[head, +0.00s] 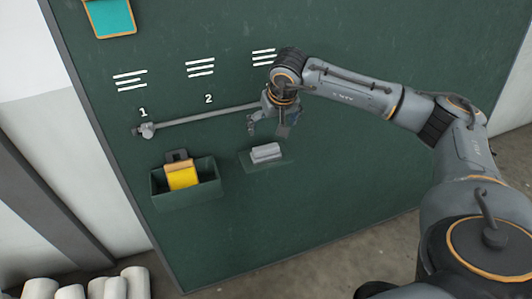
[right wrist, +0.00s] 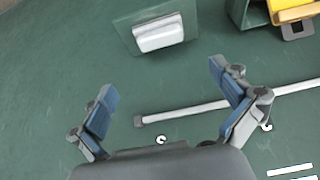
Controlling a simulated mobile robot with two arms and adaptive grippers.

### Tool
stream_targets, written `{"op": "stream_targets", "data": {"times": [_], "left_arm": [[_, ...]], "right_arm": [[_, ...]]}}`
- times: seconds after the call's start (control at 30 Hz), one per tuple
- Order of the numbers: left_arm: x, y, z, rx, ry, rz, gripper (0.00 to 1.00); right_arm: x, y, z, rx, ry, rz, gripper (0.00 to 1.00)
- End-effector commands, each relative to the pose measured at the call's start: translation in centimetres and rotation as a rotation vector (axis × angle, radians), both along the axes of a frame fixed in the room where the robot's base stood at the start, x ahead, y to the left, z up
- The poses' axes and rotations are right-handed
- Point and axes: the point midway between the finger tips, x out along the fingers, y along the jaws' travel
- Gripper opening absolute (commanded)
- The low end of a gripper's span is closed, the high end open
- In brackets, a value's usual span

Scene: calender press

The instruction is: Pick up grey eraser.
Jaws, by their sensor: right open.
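The grey eraser (head: 266,152) is a light grey block on a small green ledge (head: 268,164) on the dark green board. In the right wrist view the eraser (right wrist: 158,33) lies on its ledge at the top, ahead of the fingers. My right gripper (head: 270,128) is open and empty, just above the eraser in the head view and apart from it. Its two blue-padded fingers (right wrist: 160,102) are spread wide in the right wrist view. My left gripper is in neither view.
A green box (head: 207,190) with a yellow and orange item (head: 181,176) stands left of the eraser. A grey bar (head: 205,116) runs across the board under the numbers, close to my right gripper. Board below the ledge is clear.

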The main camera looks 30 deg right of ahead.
Motion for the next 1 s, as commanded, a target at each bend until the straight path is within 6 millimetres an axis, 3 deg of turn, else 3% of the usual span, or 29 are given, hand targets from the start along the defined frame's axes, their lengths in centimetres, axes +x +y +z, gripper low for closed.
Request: {"op": "stream_targets", "data": {"times": [0.1,0.3,0.53,0.8,1.0], "left_arm": [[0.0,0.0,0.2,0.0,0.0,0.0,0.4],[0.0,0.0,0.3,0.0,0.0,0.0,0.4],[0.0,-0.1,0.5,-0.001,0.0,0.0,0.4],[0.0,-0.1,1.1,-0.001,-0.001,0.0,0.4],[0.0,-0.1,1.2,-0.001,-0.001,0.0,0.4]], "right_arm": [[0.9,0.0,-2.5,0.003,0.005,0.001,1.0],[2.1,-0.3,-5.5,0.005,0.003,0.001,1.0],[2.7,-0.4,-7.1,0.005,0.002,0.002,1.0],[3.9,-0.9,-10.7,0.007,0.001,0.0,1.0],[4.2,-0.9,-11.5,0.006,0.001,0.001,1.0]]}}
